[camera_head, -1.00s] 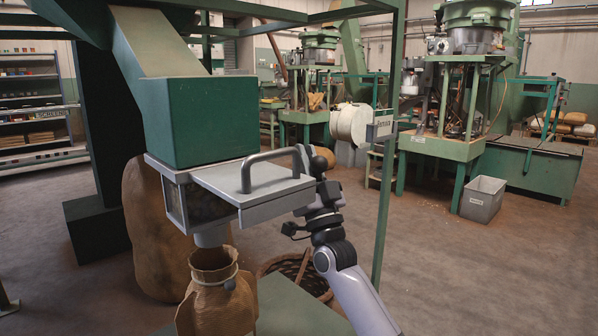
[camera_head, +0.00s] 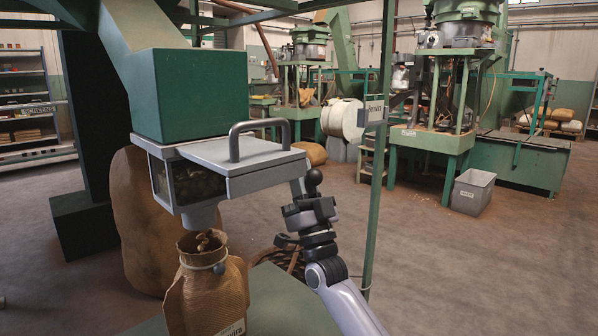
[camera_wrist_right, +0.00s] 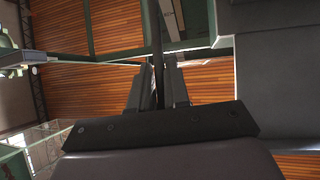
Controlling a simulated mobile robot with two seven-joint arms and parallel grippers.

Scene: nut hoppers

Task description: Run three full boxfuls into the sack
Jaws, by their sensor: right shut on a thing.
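The green hopper (camera_head: 190,95) feeds a grey measuring box (camera_head: 160,172), whose side window (camera_head: 200,185) shows nuts inside. A grey plate with a looped handle (camera_head: 240,142) lies on top. Below, a spout (camera_head: 201,216) points into the open mouth of a brown sack (camera_head: 215,290), banded at its neck. Light brown nuts (camera_head: 205,242) show at the sack's mouth. My right gripper (camera_head: 306,187) is at the box's right side, shut on a dark lever by its ball knob (camera_head: 314,177). The wrist view shows a dark rod (camera_wrist_right: 157,50) between the fingers. My left gripper is out of view.
A large full sack (camera_head: 143,225) stands behind the filling sack. A green post (camera_head: 378,200) rises right of my arm, with a wicker basket (camera_head: 285,260) on the floor near it. A grey bin (camera_head: 471,192) and green machines stand farther right. Open floor lies between.

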